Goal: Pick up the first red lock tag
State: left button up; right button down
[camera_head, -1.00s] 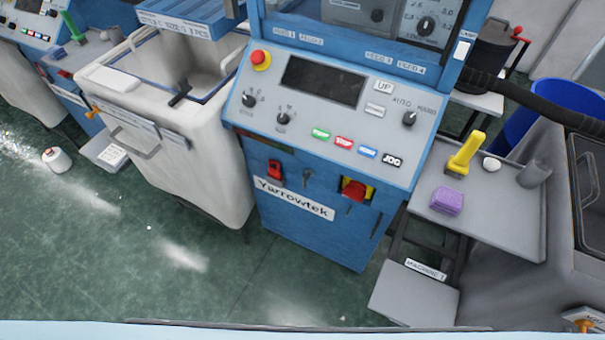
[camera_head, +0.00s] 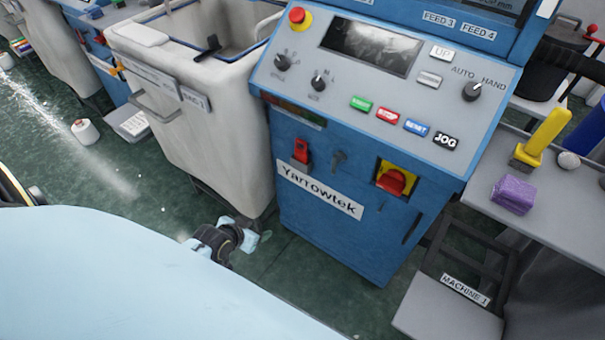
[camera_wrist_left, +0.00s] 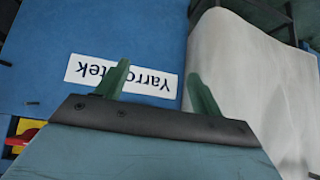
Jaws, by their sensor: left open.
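A small red tag-like piece (camera_head: 301,151) hangs on the blue front of the Yarrowtek machine (camera_head: 330,240), left of a dark key-like fitting (camera_head: 338,160). I cannot tell for sure that it is the lock tag. A red rotary switch on a yellow plate (camera_head: 392,180) is further right; part of it shows at the left edge of the left wrist view (camera_wrist_left: 24,138). My left gripper (camera_head: 246,238) is low, in front of the machine's lower left side, below the red piece. In the left wrist view its two green fingers (camera_wrist_left: 158,70) are apart and empty, facing the Yarrowtek label.
A white bin (camera_head: 215,110) stands left of the machine. At right, a grey shelf (camera_head: 560,215) holds a purple block (camera_head: 513,194) and a yellow tool (camera_head: 545,135). A grey step (camera_head: 445,310) is below it.

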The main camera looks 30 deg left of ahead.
pick_arm(q)
jog(key=w+a+r+t+b, duration=0.1)
jog(key=w+r+t+b, duration=0.25)
jog(key=w+r, duration=0.25)
jog(key=t+h+b, duration=0.1)
jog(key=t+b, duration=0.1)
jog(key=b, duration=0.3)
send_near(300, 156)
pick_arm(e)
jog(key=w+r, duration=0.1)
jog(key=w, duration=0.4)
pick_arm(q)
jog(key=shift+m, duration=0.4)
jog(key=b+x, duration=0.4)
jog(key=x, duration=0.2)
jog(key=shift+w+f+b, duration=0.25)
jog(key=shift+f+b, duration=0.05)
jog(key=shift+b, duration=0.1)
jog(key=shift+g+b+x, duration=0.25)
jog(key=shift+b+x, duration=0.1)
jog(key=shift+x, duration=0.5)
pick_arm(e)
jog(key=w+a+r+t, duration=0.1)
jog(key=a+r, duration=0.1)
jog(key=r, duration=0.5)
jog(key=w+a+r+t+y, duration=0.1)
jog(key=a+r+t, duration=0.1)
jog(key=r, duration=0.5)
jog(key=shift+w+a, duration=0.3)
jog(key=shift+a, duration=0.2)
